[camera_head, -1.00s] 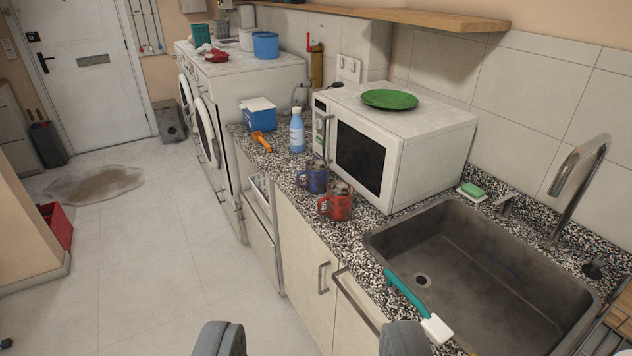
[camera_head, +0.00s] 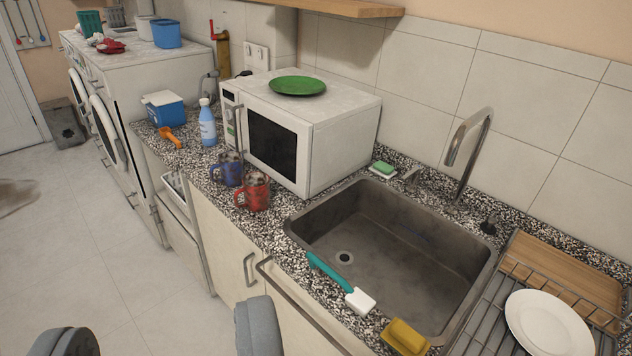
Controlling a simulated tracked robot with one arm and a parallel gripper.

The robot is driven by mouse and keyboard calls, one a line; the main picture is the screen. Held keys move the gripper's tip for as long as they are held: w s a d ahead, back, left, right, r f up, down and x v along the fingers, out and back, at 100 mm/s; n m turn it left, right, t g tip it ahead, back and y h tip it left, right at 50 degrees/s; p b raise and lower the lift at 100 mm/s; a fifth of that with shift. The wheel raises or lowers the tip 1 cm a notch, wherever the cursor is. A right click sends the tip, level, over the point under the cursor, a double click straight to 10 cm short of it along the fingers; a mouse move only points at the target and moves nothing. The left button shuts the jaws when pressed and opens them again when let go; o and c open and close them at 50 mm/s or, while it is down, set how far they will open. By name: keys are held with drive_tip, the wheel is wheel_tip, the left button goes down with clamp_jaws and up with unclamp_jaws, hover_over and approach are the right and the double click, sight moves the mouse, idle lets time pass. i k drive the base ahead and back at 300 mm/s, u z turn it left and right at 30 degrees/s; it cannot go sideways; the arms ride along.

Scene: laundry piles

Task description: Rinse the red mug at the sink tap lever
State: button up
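The red mug (camera_head: 253,192) stands on the speckled counter left of the sink, in front of the microwave. Its inside looks dirty or filled with something brown and grey. The sink (camera_head: 400,262) is an empty grey basin with a drain. The tap (camera_head: 470,150) curves up behind it.
A blue mug (camera_head: 227,170) stands close beside the red one. A teal brush (camera_head: 340,283) and a yellow sponge (camera_head: 404,337) lie on the front rim. A microwave (camera_head: 300,125) with a green plate (camera_head: 298,86) stands behind. A dish rack (camera_head: 480,322) is at right.

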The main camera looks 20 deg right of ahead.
sight(417, 168)
drive_tip(key=u, duration=0.05)
drive_tip(key=k, duration=1.05)
drive_tip(key=z, duration=0.5)
drive_tip(key=i, duration=1.75)
drive_tip(key=u, duration=0.2)
